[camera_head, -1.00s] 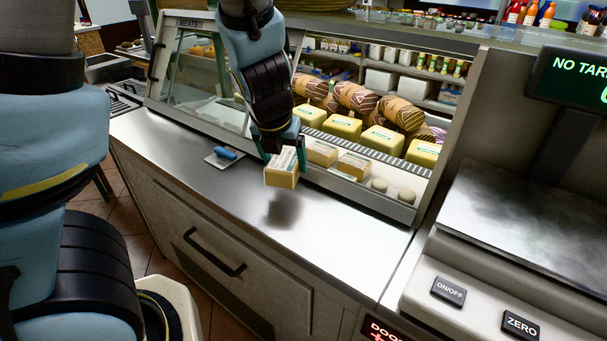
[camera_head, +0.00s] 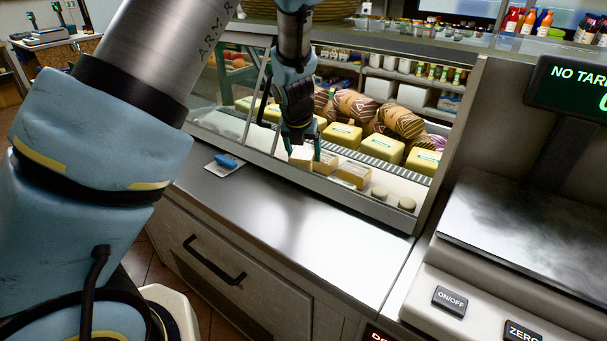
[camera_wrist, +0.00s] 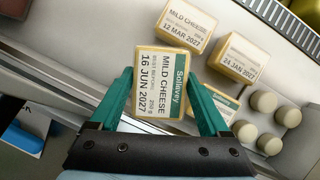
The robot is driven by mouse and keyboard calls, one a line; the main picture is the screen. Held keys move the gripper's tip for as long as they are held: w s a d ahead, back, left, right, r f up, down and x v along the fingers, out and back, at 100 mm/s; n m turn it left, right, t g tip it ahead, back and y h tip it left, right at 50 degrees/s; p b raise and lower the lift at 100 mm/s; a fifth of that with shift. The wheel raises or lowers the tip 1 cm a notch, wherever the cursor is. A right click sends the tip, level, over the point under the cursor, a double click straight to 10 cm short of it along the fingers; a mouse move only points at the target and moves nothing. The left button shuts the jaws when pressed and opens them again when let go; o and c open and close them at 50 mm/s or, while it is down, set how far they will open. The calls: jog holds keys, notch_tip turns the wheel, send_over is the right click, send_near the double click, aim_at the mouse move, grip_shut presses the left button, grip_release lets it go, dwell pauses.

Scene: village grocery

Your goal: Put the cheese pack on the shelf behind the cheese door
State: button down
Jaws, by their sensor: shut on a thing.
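The cheese pack (camera_wrist: 160,85), a pale block with a white and green label reading "MILD CHEESE 16 JUN 2027", is held between the green fingers of my gripper (camera_wrist: 160,78). In the head view my gripper (camera_head: 302,152) is inside the open front of the glass display case, over the near part of the pale shelf (camera_head: 400,184). Similar cheese packs (camera_wrist: 187,25) (camera_wrist: 240,57) lie beside it on the shelf. Whether the held pack touches the shelf is unclear. I cannot pick out the cheese door; my arm hides part of the glass front.
Several small round cheeses (camera_head: 406,203) lie right of the packs. Larger yellow blocks (camera_head: 382,147) and patterned rolls (camera_head: 355,104) stand behind. The case's front rim (camera_head: 345,197) runs close below my gripper. A blue item (camera_head: 226,161) lies on the counter; a scale (camera_head: 510,220) stands at right.

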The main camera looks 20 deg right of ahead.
aim_at(301, 157)
jog(key=shift+f+b, duration=0.9)
jog(key=shift+f, duration=2.05)
jog(key=shift+f, duration=0.1)
grip_release()
jog(key=p+v, duration=0.3)
jog(key=v, duration=0.9)
jog(key=shift+p, duration=0.3)
jog(key=shift+s, duration=0.1)
